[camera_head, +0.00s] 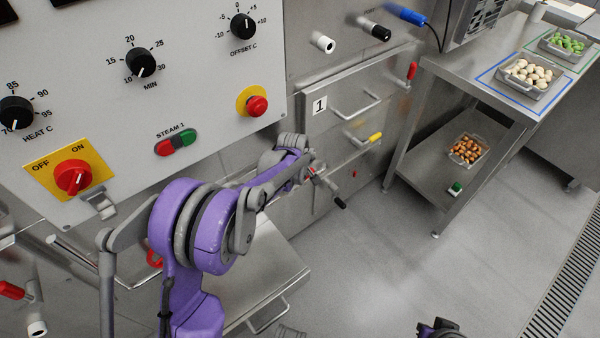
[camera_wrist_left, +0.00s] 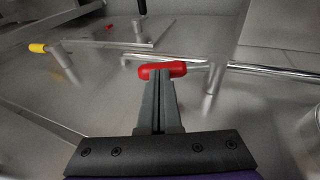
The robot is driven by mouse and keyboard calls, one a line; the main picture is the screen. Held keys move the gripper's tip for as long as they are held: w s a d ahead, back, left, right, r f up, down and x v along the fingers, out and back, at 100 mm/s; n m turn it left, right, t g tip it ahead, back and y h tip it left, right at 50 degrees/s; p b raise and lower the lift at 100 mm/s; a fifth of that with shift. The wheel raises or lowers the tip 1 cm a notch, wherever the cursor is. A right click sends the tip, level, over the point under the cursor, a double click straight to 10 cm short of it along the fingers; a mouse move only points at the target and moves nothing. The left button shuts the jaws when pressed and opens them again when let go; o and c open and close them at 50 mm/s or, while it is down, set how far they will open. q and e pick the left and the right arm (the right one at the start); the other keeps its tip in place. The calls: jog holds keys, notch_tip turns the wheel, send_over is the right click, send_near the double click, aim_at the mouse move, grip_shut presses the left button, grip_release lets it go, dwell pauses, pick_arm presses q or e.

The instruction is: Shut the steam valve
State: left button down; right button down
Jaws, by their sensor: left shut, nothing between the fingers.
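No valve in view bears a readable steam label. A valve with a red lever handle (camera_wrist_left: 178,70) is right in front of my left gripper in the left wrist view; the handle lies sideways across the fingertips. My left gripper (camera_wrist_left: 161,80) is shut and empty, its tips overlapping the handle; I cannot tell whether they touch. In the head view the left gripper (camera_head: 309,158) is at the cabinet front, mostly hidden by its own wrist. A black-handled lever (camera_head: 340,203) is just below it, and a yellow-handled lever (camera_head: 375,137) is to the right. My right gripper (camera_head: 438,329) is only partly visible.
A control panel (camera_head: 215,95) with knobs, a red OFF/ON switch (camera_head: 73,177) and a STEAM 1 button pair (camera_head: 176,142) is at the upper left. Drawer 1 (camera_head: 345,100) has a protruding handle. A steel table (camera_head: 470,75) with trays stands right; floor (camera_head: 400,270) is clear.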

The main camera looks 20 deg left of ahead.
pick_arm(q)
jog(key=f+g, duration=0.1)
jog(key=w+d+f+g+y, duration=0.1)
jog(key=shift+w+g+b, duration=0.25)
jog(key=shift+g+b, duration=0.05)
jog(key=shift+b, duration=0.1)
jog(key=shift+w+f+y, duration=0.1)
jog(key=shift+f+y, duration=0.2)
jog(key=shift+f, duration=0.15)
pick_arm(e)
jog(key=shift+f, duration=0.85)
pick_arm(q)
jog(key=shift+d+f, duration=0.1)
pick_arm(e)
jog(key=shift+r, duration=0.1)
